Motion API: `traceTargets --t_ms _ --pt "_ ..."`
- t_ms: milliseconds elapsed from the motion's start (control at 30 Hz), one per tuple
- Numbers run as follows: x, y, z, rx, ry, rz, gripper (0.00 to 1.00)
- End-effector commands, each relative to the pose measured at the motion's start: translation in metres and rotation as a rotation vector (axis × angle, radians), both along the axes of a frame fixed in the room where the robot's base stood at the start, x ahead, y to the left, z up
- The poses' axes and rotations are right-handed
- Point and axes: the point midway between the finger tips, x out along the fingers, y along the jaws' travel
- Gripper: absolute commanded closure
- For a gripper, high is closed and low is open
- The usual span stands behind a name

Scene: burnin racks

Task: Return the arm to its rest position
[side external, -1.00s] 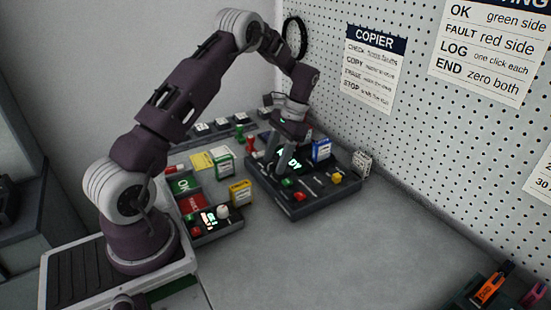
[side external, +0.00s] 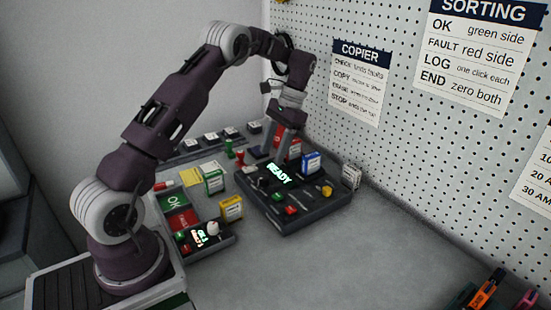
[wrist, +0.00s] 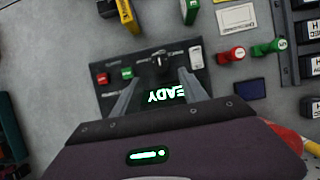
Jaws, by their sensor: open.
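My gripper (side external: 282,155) hangs above the back part of a dark console (side external: 285,221) with a lit READY display (side external: 280,174). Its two fingers point down, spread apart, with nothing visible between them. In the wrist view my gripper (wrist: 158,92) straddles the console display (wrist: 166,94), which reads upside down there. I cannot tell the exact gap between the fingertips and the console. My arm is raised and bent, reaching over the bench from its base at the left.
A blue-and-white block (side external: 311,162) stands at the console's right side. A white block (side external: 351,177) stands by the pegboard. Green (side external: 213,180) and yellow (side external: 231,208) blocks stand near a small lit panel (side external: 213,240).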

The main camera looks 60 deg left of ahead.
Motion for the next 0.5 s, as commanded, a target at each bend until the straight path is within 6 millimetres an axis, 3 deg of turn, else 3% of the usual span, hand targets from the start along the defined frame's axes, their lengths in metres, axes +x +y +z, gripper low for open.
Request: traceTargets --t_ms 67,133,267,400,500 --pt "-0.001 -0.011 0.022 0.009 -0.041 -0.002 0.49" --pt "-0.007 -0.031 0.056 0.024 -0.112 -0.003 0.49" --pt "-0.044 -0.083 0.126 0.048 -0.290 -0.006 0.49" --pt "-0.110 -0.139 0.174 0.051 -0.499 -0.008 0.49" --pt "-0.165 -0.171 0.184 0.041 -0.642 -0.011 0.49"
